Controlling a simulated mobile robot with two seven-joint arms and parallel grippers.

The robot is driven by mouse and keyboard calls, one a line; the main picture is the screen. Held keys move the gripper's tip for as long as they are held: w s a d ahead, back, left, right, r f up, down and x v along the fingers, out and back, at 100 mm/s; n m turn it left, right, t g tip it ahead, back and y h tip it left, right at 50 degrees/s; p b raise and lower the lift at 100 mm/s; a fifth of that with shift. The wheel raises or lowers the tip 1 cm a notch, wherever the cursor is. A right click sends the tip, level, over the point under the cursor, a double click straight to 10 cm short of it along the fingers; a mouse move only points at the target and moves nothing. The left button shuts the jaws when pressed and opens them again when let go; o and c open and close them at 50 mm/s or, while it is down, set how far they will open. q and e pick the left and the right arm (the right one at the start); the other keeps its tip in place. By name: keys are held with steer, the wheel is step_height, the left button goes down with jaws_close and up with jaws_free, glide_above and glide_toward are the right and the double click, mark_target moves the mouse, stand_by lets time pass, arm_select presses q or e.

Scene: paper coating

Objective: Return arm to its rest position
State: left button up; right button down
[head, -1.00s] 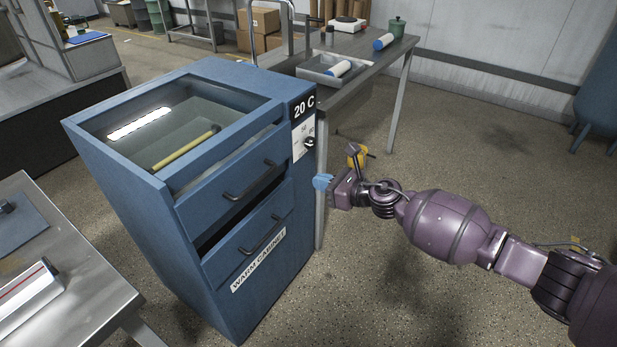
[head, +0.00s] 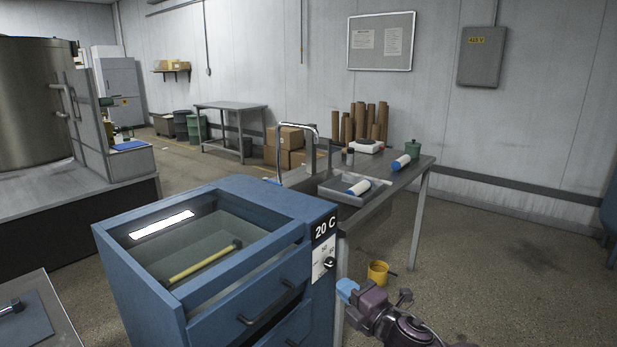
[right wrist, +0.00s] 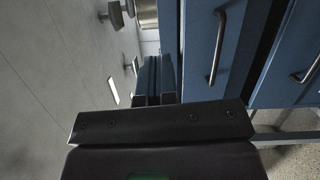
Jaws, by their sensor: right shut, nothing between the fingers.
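My right gripper (head: 347,289) is at the lower middle of the head view, with blue fingertips, just right of the blue warm cabinet (head: 208,322). It is shut and holds nothing. In the right wrist view its fingers (right wrist: 154,82) are together, beside the cabinet's blue drawer fronts (right wrist: 200,50). Most of the right arm is cut off by the bottom edge of the head view. My left gripper is not in view.
A steel table (head: 62,312) is at the lower left. Open floor (head: 500,260) lies to the right.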

steer(key=s+d+f+m+g+h, duration=0.1)
steer(key=s+d+f+m+h, duration=0.2)
steer(key=s+d+f+m, duration=0.3)
steer(key=s+d+f+m+g+h, duration=0.1)
steer(key=s+d+f+m+h, duration=0.3)
steer(key=s, duration=1.3)
steer(key=s+d+f+m+g+h, duration=0.1)
steer(key=s+d+f+m+h, duration=0.3)
steer(key=s+d+f+m, duration=0.5)
steer(key=s+f+m, duration=0.3)
steer(key=f+m, duration=0.1)
steer(key=m, duration=0.2)
steer(key=shift+s+d+g, duration=0.15)
steer(key=shift+g, duration=0.25)
